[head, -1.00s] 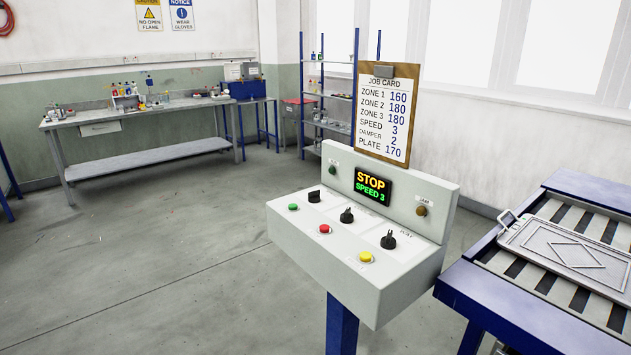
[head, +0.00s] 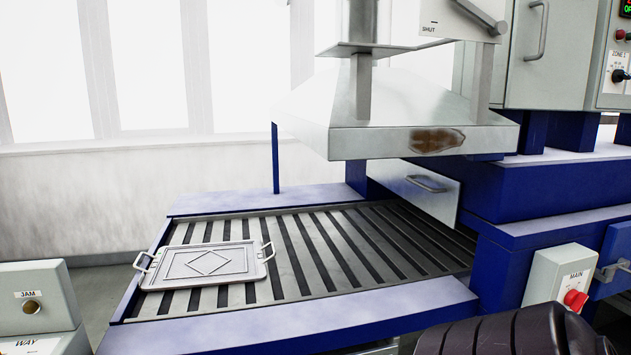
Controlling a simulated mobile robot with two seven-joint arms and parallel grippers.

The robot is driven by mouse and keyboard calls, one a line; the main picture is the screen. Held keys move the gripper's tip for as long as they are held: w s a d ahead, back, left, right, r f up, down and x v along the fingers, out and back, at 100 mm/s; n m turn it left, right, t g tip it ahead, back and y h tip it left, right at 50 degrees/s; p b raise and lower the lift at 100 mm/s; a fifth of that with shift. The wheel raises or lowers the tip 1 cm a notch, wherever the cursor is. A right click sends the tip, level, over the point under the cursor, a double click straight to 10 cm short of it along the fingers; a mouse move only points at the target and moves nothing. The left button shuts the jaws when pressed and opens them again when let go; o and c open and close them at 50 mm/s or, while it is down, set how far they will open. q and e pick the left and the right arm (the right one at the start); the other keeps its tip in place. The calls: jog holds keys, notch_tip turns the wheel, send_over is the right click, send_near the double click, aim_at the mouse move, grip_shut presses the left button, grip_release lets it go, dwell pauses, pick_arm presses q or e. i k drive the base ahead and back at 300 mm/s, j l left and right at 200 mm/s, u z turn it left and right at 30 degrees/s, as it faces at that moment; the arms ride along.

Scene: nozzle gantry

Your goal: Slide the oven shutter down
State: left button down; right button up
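The oven shutter appears to be the light grey metal panel (head: 408,187) under the hood at the right end of the slatted bed. It has a bar handle (head: 428,184) on its face. Its upper part is hidden by the hood, and the slats run up to and below its lower edge. I cannot tell exactly how much gap is under it. Neither gripper shows in the head view. A dark ribbed part at the bottom right seems to be mine.
A metal plate with two handles (head: 208,264) lies on the left of the slatted bed (head: 325,262). A hood (head: 395,115) with a brown stain overhangs the shutter. A MAIN switch box (head: 560,278) with a red knob stands at right. A JAM panel (head: 33,300) is at lower left.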

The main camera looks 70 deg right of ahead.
aim_at(436, 195)
jog(key=z, duration=2.45)
